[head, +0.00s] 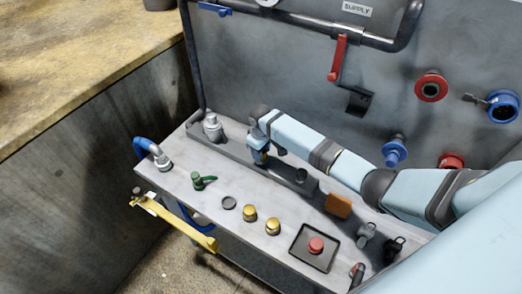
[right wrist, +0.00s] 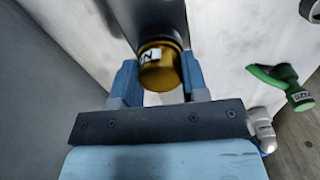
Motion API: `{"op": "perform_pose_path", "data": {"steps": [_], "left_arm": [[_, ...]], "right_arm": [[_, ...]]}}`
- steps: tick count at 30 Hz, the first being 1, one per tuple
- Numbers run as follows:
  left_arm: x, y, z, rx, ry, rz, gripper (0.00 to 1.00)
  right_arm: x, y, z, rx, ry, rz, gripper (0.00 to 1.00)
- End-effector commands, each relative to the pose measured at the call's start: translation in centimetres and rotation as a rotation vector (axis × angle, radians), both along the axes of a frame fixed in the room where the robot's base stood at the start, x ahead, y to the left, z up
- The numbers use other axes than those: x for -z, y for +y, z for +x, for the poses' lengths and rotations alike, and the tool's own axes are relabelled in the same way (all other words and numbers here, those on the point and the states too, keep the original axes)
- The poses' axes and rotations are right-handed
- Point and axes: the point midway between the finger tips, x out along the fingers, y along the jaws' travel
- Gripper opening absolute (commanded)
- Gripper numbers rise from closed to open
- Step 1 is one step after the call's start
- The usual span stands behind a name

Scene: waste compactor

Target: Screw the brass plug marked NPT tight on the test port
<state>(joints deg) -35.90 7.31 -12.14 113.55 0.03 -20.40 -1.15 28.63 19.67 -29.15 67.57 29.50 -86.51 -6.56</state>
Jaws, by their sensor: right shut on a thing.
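The brass plug (right wrist: 160,72) sits between the two blue fingers of my right gripper (right wrist: 160,86) in the right wrist view. A white label with a letter like N shows on it; the full marking is not readable. Its far end meets or is very close to a dark grey body (right wrist: 148,18), perhaps the test port; I cannot tell whether threads are engaged. In the head view my right gripper (head: 259,155) is low over the back of the bench, at the left end of a dark rail, and the plug is mostly hidden. My left gripper is not in view.
Two brass caps (head: 249,212) and a dark disc (head: 229,203) stand on the grey bench (head: 215,222). A green-handled valve (head: 202,181), a silver fitting (head: 212,127) and a red button (head: 316,245) are nearby. A yellow lever (head: 180,223) is at the front edge.

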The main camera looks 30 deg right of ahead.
Motion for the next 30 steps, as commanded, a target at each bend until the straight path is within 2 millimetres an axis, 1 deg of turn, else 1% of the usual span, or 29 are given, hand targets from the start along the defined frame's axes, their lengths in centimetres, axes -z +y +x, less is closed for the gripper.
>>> {"op": "perform_pose_path", "data": {"steps": [2, 5, 11, 18, 21, 30], "left_arm": [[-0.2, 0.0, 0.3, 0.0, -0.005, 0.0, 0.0], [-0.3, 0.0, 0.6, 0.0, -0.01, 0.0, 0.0], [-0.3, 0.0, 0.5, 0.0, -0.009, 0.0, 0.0], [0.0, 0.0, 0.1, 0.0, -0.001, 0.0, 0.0], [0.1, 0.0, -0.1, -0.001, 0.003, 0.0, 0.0], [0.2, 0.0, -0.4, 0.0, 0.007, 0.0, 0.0]], "right_arm": [[0.1, 0.1, -0.1, 0.034, 0.001, 0.0, 0.12], [0.1, 0.0, -0.1, 0.038, 0.002, -0.001, 0.12], [0.1, 0.1, -0.1, 0.064, 0.002, 0.0, 0.12], [0.1, 0.2, -0.1, 0.396, 0.003, 0.003, 0.12], [0.1, 0.1, -0.1, 0.474, 0.003, 0.001, 0.12], [0.1, 0.0, -0.1, 0.493, 0.002, 0.0, 0.12]]}}
